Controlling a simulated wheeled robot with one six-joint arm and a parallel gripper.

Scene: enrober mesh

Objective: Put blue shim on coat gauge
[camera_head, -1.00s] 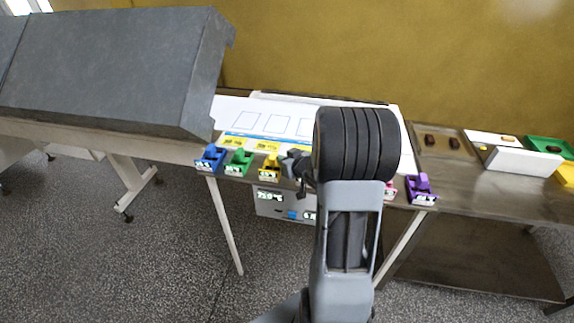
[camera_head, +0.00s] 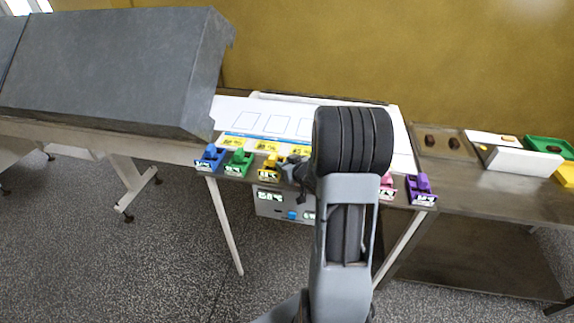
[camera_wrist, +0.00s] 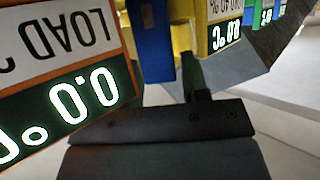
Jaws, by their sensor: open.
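In the head view a blue piece (camera_head: 210,158), which looks like the blue shim, sits on the table's front edge at the left end of a row of coloured pieces. My gripper (camera_head: 293,169) is small and dark in the head view, just right of the yellow piece (camera_head: 269,167). It is open, and nothing shows held in it. In the wrist view a dark gripper part (camera_wrist: 195,80) lies below another blue part (camera_wrist: 151,42) and a yellow one (camera_wrist: 218,28). An orange-edged panel (camera_wrist: 62,50) reads LOAD upside down, above glowing digits. I cannot tell which thing is the coat gauge.
A green piece (camera_head: 239,162) stands between blue and yellow; pink (camera_head: 387,187) and purple (camera_head: 420,189) stand right. My arm hides the row's middle. A white sheet (camera_head: 235,107) lies behind. A grey machine (camera_head: 110,70) stands left. A box with displays (camera_head: 285,205) hangs below.

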